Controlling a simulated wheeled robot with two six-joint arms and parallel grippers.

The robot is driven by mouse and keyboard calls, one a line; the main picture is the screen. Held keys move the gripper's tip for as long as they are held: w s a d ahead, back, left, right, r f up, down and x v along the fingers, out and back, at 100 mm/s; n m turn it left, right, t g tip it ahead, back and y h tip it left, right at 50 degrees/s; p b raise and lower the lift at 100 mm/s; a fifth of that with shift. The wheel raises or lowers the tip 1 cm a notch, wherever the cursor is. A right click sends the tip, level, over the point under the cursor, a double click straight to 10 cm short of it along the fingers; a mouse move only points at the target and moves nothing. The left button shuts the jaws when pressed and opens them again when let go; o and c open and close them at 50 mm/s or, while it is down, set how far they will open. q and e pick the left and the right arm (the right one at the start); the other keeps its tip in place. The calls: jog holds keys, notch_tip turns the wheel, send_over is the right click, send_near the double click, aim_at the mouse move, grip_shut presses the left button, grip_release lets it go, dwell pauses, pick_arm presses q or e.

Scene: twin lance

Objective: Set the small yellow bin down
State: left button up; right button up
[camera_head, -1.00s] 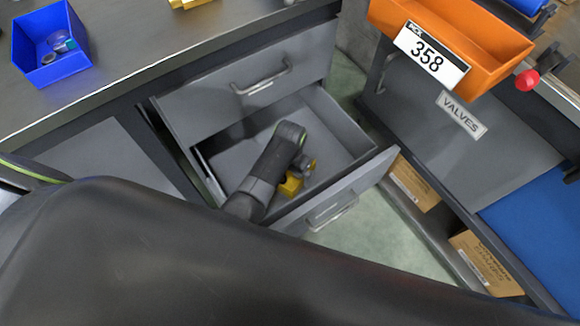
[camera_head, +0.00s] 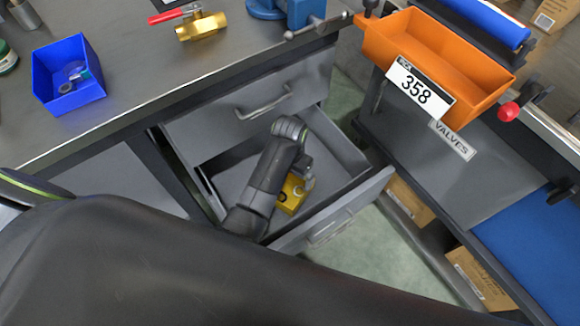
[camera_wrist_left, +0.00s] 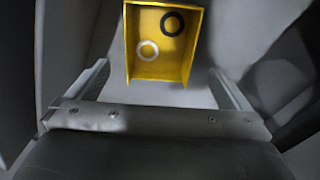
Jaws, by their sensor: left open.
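The small yellow bin (camera_head: 292,193) sits inside the open drawer (camera_head: 352,183), partly hidden by my left wrist in the head view. In the left wrist view the yellow bin (camera_wrist_left: 163,72) shows from above, with a black ring (camera_wrist_left: 172,24) and a white ring (camera_wrist_left: 149,50) in it. My left gripper (camera_wrist_left: 165,80) is open, its two fingers spread on either side of the bin's near end with gaps beside it. In the head view my left arm reaches down into the drawer. My right gripper is not in view.
A closed drawer front (camera_head: 245,105) is above the open one. A blue bin (camera_head: 68,76) and a brass valve (camera_head: 202,27) are on the bench. An orange bin (camera_head: 440,62) labelled 358 is at the right, above cardboard boxes (camera_head: 480,278).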

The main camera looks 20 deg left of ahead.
pick_arm(q)
jog(key=shift+r, duration=0.7)
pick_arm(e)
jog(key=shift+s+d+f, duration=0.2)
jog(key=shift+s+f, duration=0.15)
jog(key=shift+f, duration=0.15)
